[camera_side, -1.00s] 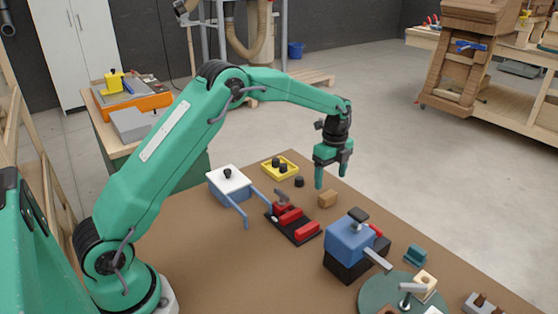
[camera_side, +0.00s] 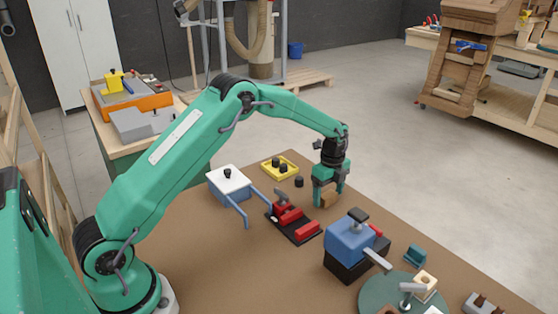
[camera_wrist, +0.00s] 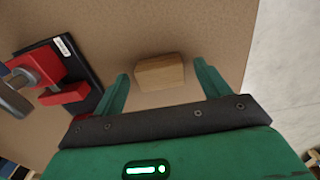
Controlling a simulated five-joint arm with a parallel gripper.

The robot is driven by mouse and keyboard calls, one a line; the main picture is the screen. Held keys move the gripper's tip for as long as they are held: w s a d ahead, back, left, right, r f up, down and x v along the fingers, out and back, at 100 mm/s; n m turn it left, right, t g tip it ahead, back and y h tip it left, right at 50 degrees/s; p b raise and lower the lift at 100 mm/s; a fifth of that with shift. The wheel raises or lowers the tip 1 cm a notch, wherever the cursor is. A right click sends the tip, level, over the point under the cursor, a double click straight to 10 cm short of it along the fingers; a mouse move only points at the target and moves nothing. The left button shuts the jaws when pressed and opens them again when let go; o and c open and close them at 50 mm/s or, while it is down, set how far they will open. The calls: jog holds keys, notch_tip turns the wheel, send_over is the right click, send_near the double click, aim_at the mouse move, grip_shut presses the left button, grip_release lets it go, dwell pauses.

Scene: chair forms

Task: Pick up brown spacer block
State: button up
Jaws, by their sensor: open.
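The brown spacer block (camera_side: 328,199) lies on the brown table top. It also shows in the wrist view (camera_wrist: 159,71) as a small wooden block with cut corners, just ahead of my fingertips and roughly centred between the two fingers. My gripper (camera_side: 328,200) is green and points down at the block in the side view. In the wrist view its two fingers (camera_wrist: 160,70) are spread apart, with gaps on both sides of the block. Part of the block is hidden behind a finger in the side view.
A red and black clamp (camera_side: 294,222) stands left of the block and shows close to the left finger in the wrist view. A blue and black device (camera_side: 350,243) is nearer the front. A black knob (camera_side: 299,182) and a yellow tray (camera_side: 292,163) lie behind. The table edge is close on the right.

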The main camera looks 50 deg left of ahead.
jog(key=shift+f, duration=0.5)
jog(key=shift+c, duration=0.3)
jog(key=c, duration=1)
